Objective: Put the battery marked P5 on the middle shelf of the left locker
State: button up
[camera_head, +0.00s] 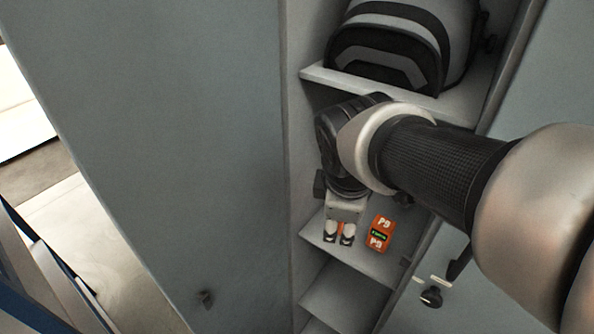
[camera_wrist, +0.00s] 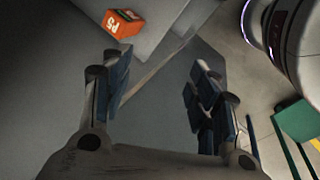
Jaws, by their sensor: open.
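An orange battery marked P5 (camera_wrist: 123,24) shows at the upper left of the wrist view, on a light grey shelf, beyond my fingers. In the head view, my gripper (camera_head: 338,239) is inside a grey locker, over the shelf (camera_head: 322,246) below the backpack. Orange shows around its fingertips, mostly hidden; I cannot tell for certain that this is P5. A second orange battery (camera_head: 380,234), apparently marked P9, sits just right of the gripper on that shelf. My gripper is open in the wrist view (camera_wrist: 165,100), with nothing between its fingers.
A grey and black backpack (camera_head: 400,45) fills the shelf above (camera_head: 320,75). Another shelf (camera_head: 345,295) below looks empty. A large grey panel (camera_head: 180,140) stands left. A panel with a black knob (camera_head: 431,297) is at lower right. A green object (camera_wrist: 297,121) is at the right.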

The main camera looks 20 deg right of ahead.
jog(key=s+a+m+y, duration=0.2)
jog(key=s+a+m, duration=0.3)
jog(key=s+m, duration=0.6)
jog(key=shift+m+t, duration=0.4)
jog(key=shift+m, duration=0.1)
jog(key=shift+w, duration=0.1)
jog(key=shift+c, duration=0.4)
